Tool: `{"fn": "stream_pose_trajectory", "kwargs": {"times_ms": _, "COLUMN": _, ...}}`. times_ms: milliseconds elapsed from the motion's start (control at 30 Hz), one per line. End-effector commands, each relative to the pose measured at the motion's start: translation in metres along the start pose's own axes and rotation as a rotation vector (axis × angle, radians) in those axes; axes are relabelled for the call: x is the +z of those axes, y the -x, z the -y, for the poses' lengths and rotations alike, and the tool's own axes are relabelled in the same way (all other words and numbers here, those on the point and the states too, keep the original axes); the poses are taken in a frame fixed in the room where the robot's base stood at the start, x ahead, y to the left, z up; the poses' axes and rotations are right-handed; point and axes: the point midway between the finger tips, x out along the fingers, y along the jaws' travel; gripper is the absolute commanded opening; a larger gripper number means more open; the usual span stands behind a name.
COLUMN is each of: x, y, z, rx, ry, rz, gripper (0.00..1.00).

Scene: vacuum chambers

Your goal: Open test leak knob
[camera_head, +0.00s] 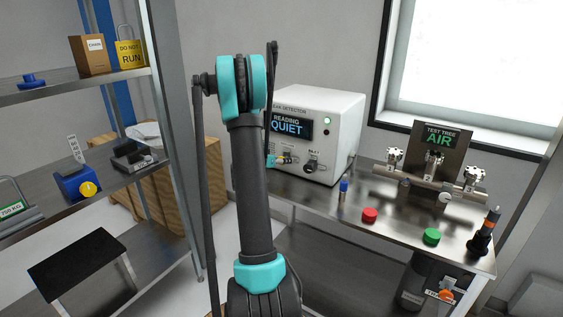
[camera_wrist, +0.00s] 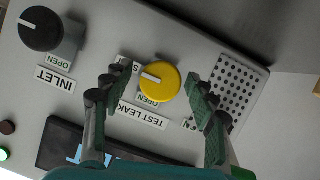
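The yellow test leak knob (camera_wrist: 160,83) is on the leak detector's panel in the wrist view. Its white pointer line points left, toward a label partly hidden by my left finger. The OPEN label (camera_wrist: 148,99) and the TEST LEAK label (camera_wrist: 142,117) lie just below it. My gripper (camera_wrist: 167,77) is open, with one finger on each side of the knob and a visible gap to each. In the head view, the white leak detector (camera_head: 345,125) reads QUIET. My gripper shows small at its front, and the yellow knob is hidden there.
A black INLET knob (camera_wrist: 41,29) sits left of the fingers, and a perforated grille (camera_wrist: 240,88) is close behind the right finger.

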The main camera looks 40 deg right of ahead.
Motion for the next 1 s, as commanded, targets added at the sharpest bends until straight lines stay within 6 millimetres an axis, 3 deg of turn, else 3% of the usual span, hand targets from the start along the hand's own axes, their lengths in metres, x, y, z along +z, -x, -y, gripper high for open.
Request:
{"fn": "stream_pose_trajectory", "kwargs": {"times_ms": 33, "x": 0.0, "y": 0.0001, "z": 0.0, "rx": 0.0, "ry": 0.0, "rz": 0.0, "gripper": 0.51}}
{"fn": "stream_pose_trajectory", "kwargs": {"times_ms": 400, "x": 0.0, "y": 0.0003, "z": 0.0, "rx": 0.0, "ry": 0.0, "rz": 0.0, "gripper": 0.07}}
{"fn": "stream_pose_trajectory", "kwargs": {"times_ms": 733, "x": -0.0002, "y": 0.0003, "z": 0.0006, "rx": 0.021, "ry": 0.051, "rz": 0.0, "gripper": 0.07}}
{"fn": "stream_pose_trajectory", "kwargs": {"times_ms": 1000, "x": 0.0001, "y": 0.0003, "z": 0.0025, "rx": 0.089, "ry": 0.217, "rz": 0.0, "gripper": 0.07}}
